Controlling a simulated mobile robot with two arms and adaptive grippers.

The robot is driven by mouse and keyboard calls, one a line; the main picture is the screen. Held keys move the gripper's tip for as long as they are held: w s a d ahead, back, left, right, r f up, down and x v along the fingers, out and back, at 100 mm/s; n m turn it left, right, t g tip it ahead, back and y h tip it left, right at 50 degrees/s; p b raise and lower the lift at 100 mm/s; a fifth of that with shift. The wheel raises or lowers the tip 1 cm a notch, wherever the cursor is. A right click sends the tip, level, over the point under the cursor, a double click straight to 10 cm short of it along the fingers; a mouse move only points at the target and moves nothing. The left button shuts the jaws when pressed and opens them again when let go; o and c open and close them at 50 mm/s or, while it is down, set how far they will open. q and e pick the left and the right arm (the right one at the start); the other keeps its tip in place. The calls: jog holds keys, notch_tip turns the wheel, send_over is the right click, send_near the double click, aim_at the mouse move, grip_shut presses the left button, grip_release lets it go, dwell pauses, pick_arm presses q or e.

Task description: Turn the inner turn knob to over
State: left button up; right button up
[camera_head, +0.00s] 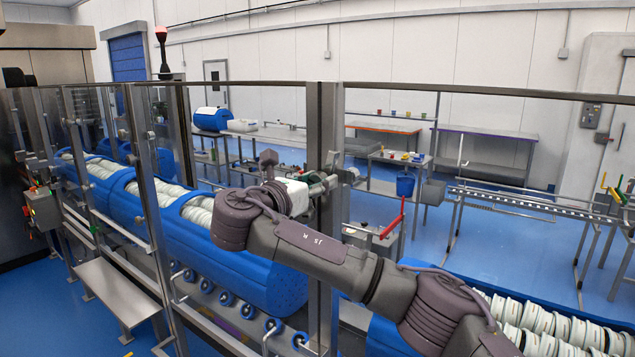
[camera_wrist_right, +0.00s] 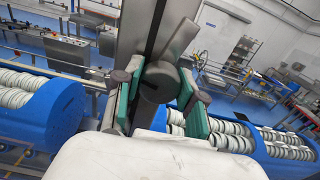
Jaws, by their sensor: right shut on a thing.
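The inner turn knob (camera_wrist_right: 158,82) is a dark grey round knob on the steel post (camera_wrist_right: 158,30) in the right wrist view. My right gripper (camera_wrist_right: 157,96) has its two green-padded fingers on either side of the knob and is shut on it. In the head view my right arm reaches from the lower right to the post, and the right gripper (camera_head: 328,184) is at the post's side. The knob is too small there to make out, and its marking cannot be read in either view. My left gripper is not in view.
Clear guard panels with steel posts (camera_head: 183,150) run along the left and across the middle. Blue tub carriers (camera_head: 265,275) holding white rolls lie behind and below my arm. A small steel step (camera_head: 118,290) stands at left. Tables (camera_head: 385,127) and blue open floor are behind.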

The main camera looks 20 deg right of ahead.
jog(key=m+b, duration=0.2)
jog(key=shift+f+b, duration=0.25)
jog(key=shift+b, duration=0.05)
jog(key=m+b, duration=0.9)
jog(key=shift+m, duration=0.4)
jog(key=shift+r+m+b, duration=0.1)
jog(key=shift+m+b, duration=0.8)
jog(key=shift+m, duration=0.6)
jog(key=o, duration=1.1)
jog(key=shift+o, duration=0.2)
jog(key=shift+r, duration=0.1)
